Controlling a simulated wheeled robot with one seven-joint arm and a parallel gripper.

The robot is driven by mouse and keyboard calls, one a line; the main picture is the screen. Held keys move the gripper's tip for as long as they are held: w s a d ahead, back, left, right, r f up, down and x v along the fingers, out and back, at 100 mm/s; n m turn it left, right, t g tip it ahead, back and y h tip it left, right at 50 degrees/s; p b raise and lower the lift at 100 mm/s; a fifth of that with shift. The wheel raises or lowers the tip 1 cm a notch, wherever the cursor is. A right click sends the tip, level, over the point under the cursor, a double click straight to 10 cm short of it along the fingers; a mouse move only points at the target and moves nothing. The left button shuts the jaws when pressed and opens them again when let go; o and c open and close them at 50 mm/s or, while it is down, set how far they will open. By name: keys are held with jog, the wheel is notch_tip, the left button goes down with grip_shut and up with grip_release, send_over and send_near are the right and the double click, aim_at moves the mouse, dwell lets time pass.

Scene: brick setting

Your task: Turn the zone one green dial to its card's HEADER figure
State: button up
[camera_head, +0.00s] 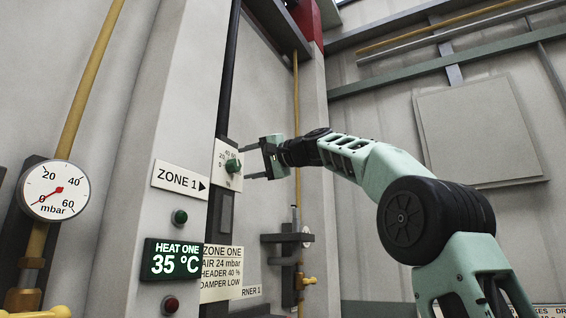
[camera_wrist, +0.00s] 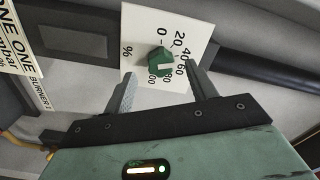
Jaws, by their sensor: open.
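The green dial (camera_head: 233,166) is on a white scale plate (camera_head: 222,183) on the post, right of the ZONE 1 sign. In the wrist view the dial (camera_wrist: 158,61) has a pale mark pointing right, towards roughly the 60 side; the exact figure is hard to read. The plate (camera_wrist: 140,30) carries 0 to 100 and a % sign. The zone one card (camera_head: 222,272) reads AIR 24 mbar, HEADER 40 %, DAMPER LOW. My gripper (camera_head: 244,163) is open in front of the dial, its fingers either side of it in the wrist view (camera_wrist: 161,74). I cannot tell whether they touch it.
The ZONE 1 sign (camera_head: 179,178), a green button (camera_head: 180,217), a HEAT ONE 35 °C display (camera_head: 172,260) and a red button (camera_head: 171,305) are left of the card. A mbar gauge (camera_head: 54,190) is far left. A pipe with a yellow valve (camera_head: 304,281) stands below my gripper.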

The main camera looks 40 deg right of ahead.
jog(key=b+v, duration=0.3)
jog(key=v, duration=1)
jog(key=shift+b, duration=0.35)
jog(key=shift+f, duration=0.1)
